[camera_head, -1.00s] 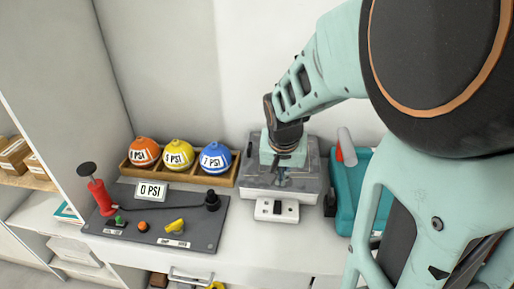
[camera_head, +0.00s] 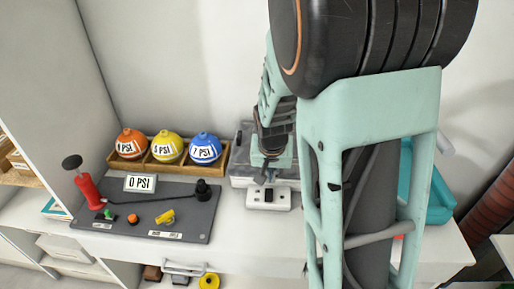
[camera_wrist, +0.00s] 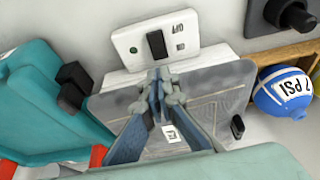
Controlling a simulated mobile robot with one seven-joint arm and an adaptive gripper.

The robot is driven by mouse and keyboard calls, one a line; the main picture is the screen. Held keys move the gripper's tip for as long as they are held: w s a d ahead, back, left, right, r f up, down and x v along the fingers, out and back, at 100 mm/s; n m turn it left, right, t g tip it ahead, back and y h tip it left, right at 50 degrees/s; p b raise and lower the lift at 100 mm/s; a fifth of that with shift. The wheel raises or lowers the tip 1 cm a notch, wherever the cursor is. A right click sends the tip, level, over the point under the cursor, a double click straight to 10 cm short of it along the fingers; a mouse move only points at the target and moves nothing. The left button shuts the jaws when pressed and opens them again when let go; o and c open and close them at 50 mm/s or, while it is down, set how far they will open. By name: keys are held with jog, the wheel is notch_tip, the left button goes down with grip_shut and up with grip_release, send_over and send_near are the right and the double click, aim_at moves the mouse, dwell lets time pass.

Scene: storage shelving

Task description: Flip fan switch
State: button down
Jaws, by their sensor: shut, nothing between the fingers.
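The white switch plate (camera_wrist: 135,48) shows at the top of the wrist view, with a black rocker switch (camera_wrist: 156,45) in its middle and a small "OFF" print beside it. In the head view the same plate (camera_head: 281,204) sits at the front of a grey box (camera_head: 240,171). My gripper (camera_wrist: 162,76) is shut and empty, its fingertips just short of the rocker in the wrist view. In the head view my gripper (camera_head: 267,181) is above the plate's back edge. I cannot tell whether the fingertips touch the plate.
Left of the box is a wooden tray (camera_head: 124,167) with orange, yellow and blue balls. In front of it lies a dark panel (camera_head: 190,223) with a red pump (camera_head: 88,190) and a "0 PSI" sign. A teal bin (camera_head: 440,200) stands right, partly behind my arm.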

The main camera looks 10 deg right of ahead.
aim_at(270, 195)
jog(key=x, duration=0.4)
jog(key=b+x, duration=0.1)
jog(key=x, duration=0.1)
jog(key=shift+s+a+f, duration=0.1)
jog(key=shift+s+f, duration=0.15)
jog(key=shift+s, duration=0.05)
jog(key=shift+w+f+g, duration=0.2)
jog(key=shift+f+g, duration=0.2)
jog(key=shift+g, duration=0.2)
jog(key=shift+s, duration=0.15)
jog(key=shift+s+a, duration=0.2)
jog(key=shift+s, duration=0.5)
